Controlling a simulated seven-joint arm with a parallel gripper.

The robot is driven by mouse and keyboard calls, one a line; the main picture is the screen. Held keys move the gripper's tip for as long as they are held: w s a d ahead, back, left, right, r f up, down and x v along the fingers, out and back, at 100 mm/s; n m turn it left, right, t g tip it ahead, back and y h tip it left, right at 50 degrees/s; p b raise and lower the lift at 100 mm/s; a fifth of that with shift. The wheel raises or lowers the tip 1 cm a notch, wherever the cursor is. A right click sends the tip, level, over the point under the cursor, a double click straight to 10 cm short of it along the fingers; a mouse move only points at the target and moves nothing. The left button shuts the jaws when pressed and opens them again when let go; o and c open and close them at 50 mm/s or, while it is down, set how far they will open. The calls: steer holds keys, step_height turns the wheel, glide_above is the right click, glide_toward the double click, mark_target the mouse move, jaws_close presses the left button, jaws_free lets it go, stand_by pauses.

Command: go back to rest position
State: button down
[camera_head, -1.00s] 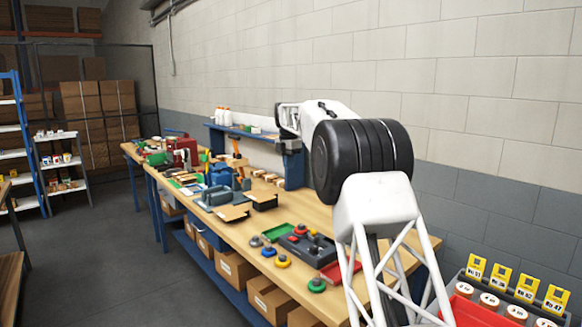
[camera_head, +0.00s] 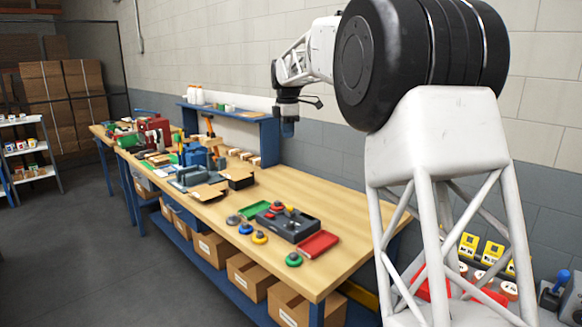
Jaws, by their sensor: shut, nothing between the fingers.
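My gripper (camera_head: 288,129) hangs at the end of my white arm, above the back edge of the wooden workbench (camera_head: 345,222) and in front of the blue shelf's right end. It points down, looks small at this distance, and is shut with nothing in it. It is clear of the bench top. My large black joint and white lattice link fill the right side of the view and hide the bench's right end.
On the bench lie a dark grey tray (camera_head: 302,226) with knobbed pieces, a green tray (camera_head: 254,210), a red tray (camera_head: 319,244) and several round knobbed discs. A blue shelf (camera_head: 268,142) stands behind. Cardboard boxes (camera_head: 213,248) sit below. The floor at left is clear.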

steer(key=s+d+m, duration=0.4)
steer(key=s, duration=0.6)
steer(key=s+d+m+t, duration=0.1)
steer(key=s+d+m, duration=0.3)
steer(key=s, duration=0.7)
steer(key=s+d+m, duration=0.3)
steer(key=s+d, duration=0.2)
steer(key=s, duration=0.5)
steer(key=s+d+f+m, duration=0.2)
steer(key=s+f, duration=0.3)
steer(key=s, duration=0.5)
steer(key=s+d+f+m, duration=0.2)
steer(key=s+f+m, duration=0.2)
steer(key=s, duration=0.7)
steer(key=s+d+f+m+t, duration=0.1)
steer(key=s+f+m, duration=0.3)
steer(key=s+f, duration=0.4)
steer(key=s+d, duration=0.1)
steer(key=s, duration=0.1)
steer(key=shift+s+d, duration=0.3)
